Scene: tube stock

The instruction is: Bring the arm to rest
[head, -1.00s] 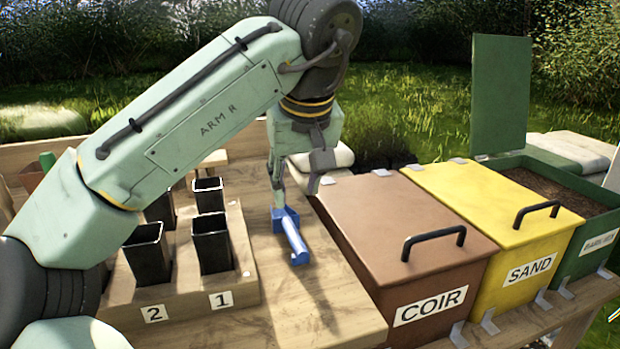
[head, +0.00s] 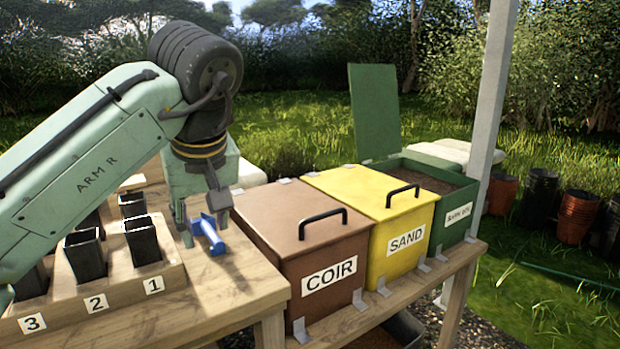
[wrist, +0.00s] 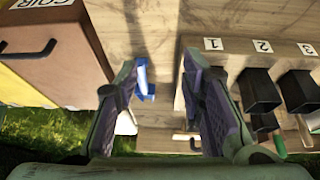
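My gripper (head: 203,220) hangs pointing down above the wooden bench (head: 225,310), to the left of the brown COIR bin. In the wrist view its two fingers are wide apart, so my gripper (wrist: 160,64) is open with nothing between the pads. A blue scoop-like tool (head: 209,236) lies on the bench below the fingers. In the wrist view the blue tool (wrist: 143,80) shows beyond the left finger, partly hidden by it. The arm is bent, with its elbow high at the upper left of the head view.
A wooden rack (head: 125,288) with several black square pots stands left of my gripper. The COIR bin (head: 285,240), yellow SAND bin (head: 395,235) and open green bin (head: 455,213) stand to the right. A grey post (head: 490,110) rises beside the green bin.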

